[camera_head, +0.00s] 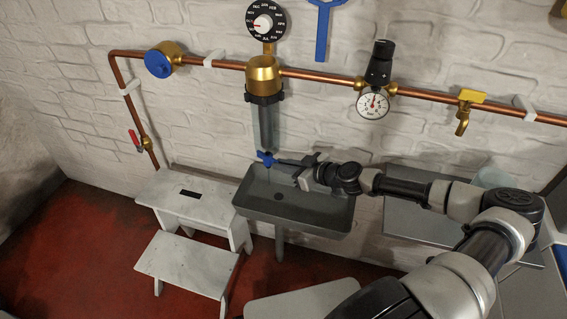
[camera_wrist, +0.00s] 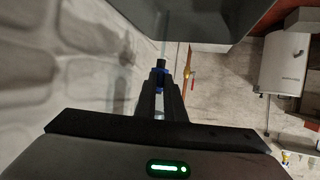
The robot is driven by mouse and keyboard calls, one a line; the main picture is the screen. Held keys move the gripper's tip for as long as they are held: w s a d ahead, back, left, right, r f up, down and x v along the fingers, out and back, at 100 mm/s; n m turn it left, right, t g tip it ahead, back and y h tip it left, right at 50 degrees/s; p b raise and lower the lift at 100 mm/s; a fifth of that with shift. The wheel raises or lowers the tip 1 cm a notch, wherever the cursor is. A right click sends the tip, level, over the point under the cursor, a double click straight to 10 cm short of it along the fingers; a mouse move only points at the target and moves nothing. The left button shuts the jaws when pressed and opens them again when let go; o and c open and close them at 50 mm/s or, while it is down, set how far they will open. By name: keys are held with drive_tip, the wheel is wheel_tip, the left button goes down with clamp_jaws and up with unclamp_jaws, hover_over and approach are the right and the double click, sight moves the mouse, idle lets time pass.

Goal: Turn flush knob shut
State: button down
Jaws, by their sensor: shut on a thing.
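The flush knob (camera_head: 266,158) is a small blue winged knob under the clear filter bowl (camera_head: 265,126), which hangs from a brass filter head (camera_head: 263,75) on the copper pipe. My gripper (camera_head: 283,162) reaches in from the right, above the grey sink, with its fingertips at the knob. In the wrist view the two dark fingers of my gripper (camera_wrist: 160,78) are close together on the blue knob (camera_wrist: 161,63). The fingers hide part of the knob. A thin pale line, which looks like a water stream, runs near the knob in the wrist view.
The grey sink (camera_head: 335,213) is under the knob. A white step stool (camera_head: 185,262) stands at the left on the red floor. A blue valve wheel (camera_head: 158,64), a pressure gauge (camera_head: 372,105) and a yellow-handled tap (camera_head: 466,106) are on the pipe above.

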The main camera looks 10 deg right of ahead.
sight(266, 164)
drive_tip(key=a+m+h+p, duration=0.1)
drive_tip(key=s+m+t+h+p, duration=0.1)
drive_tip(key=a+m+t+h+p, duration=0.1)
drive_tip(key=m+h+p, duration=0.1)
drive_tip(key=shift+s+a+r, duration=0.15)
drive_tip(key=shift+a+r, duration=0.15)
drive_tip(key=shift+r, duration=0.05)
drive_tip(key=a+m+h+p, duration=0.1)
drive_tip(key=h, duration=0.1)
drive_tip(key=a+m+t+h+p, duration=0.1)
drive_tip(key=m+h+p, duration=0.1)
drive_tip(key=shift+s+f+m, duration=0.1)
drive_tip(key=shift+m, duration=0.2)
drive_tip(key=m+h, duration=0.1)
drive_tip(key=a+m+h+p, duration=0.1)
drive_tip(key=h, duration=0.1)
drive_tip(key=m+h, duration=0.1)
drive_tip(key=shift+w+a+g+p, duration=0.25)
drive_tip(key=shift+g+p, duration=0.05)
drive_tip(key=shift+w+a+f+m+g+h, duration=0.15)
drive_tip(key=shift+a+m+g+h, duration=0.15)
drive_tip(key=shift+m+h, duration=0.55)
drive_tip(key=shift+w+a+m+g+h, duration=0.1)
drive_tip(key=shift+a+m+g+h, duration=0.15)
drive_tip(key=shift+m+h, duration=0.55)
drive_tip(key=c, duration=1.8)
unclamp_jaws()
drive_tip(key=shift+d+f, duration=0.1)
drive_tip(key=shift+c, duration=0.2)
drive_tip(key=shift+g, duration=0.25)
